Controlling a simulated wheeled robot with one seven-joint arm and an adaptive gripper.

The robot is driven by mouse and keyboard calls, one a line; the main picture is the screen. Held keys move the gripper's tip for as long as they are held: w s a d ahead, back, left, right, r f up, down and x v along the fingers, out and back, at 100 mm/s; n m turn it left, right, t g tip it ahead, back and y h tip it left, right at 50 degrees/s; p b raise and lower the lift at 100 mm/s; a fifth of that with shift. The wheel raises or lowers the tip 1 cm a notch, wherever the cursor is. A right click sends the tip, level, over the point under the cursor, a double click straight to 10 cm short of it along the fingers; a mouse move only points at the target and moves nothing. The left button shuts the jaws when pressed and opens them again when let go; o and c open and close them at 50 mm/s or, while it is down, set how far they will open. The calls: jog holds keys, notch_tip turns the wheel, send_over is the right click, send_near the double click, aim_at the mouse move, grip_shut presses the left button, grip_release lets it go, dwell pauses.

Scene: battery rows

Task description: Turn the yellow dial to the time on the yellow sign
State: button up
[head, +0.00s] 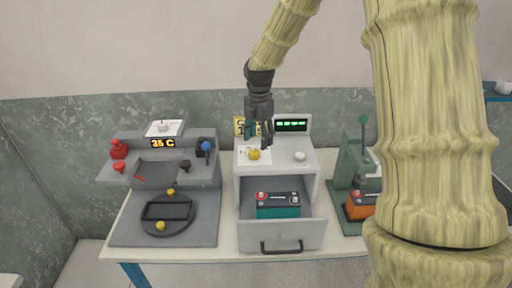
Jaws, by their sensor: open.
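In the head view, the yellow dial (254,155) sits on a white plate on top of the grey drawer cabinet. The yellow sign (239,127) stands behind it and is partly hidden by my gripper; I cannot read its time. My gripper (260,143) points down just above and beside the dial. Its fingers are open, and I cannot tell whether they touch the dial.
The cabinet's drawer (281,236) is open with a teal battery (278,211) inside. A white knob (300,156) and a green-lit display (291,125) are to the right. A grey station (160,147) stands left, a green press (350,160) right.

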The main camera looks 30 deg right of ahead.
aim_at(254, 151)
jog(key=w+f, duration=0.1)
jog(key=f, duration=0.1)
jog(key=w+f, duration=0.1)
jog(key=f, duration=0.1)
jog(key=w+f+p, duration=0.1)
jog(key=f, duration=0.1)
jog(key=shift+w+f, duration=0.25)
jog(key=shift+w, duration=0.1)
jog(key=shift+s+f, duration=0.1)
jog(key=shift+f, duration=0.05)
jog(key=shift+s, duration=0.35)
jog(key=shift+s+r, duration=0.3)
jog(key=shift+s, duration=0.4)
jog(key=shift+w+f, duration=0.5)
jog(key=shift+w, duration=0.1)
jog(key=shift+w+f, duration=0.1)
jog(key=shift+w, duration=0.1)
jog(key=shift+c, duration=1.3)
jog(key=shift+s+r, duration=0.25)
jog(key=shift+s, duration=0.05)
jog(key=c, duration=0.7)
jog(key=shift+c, duration=0.4)
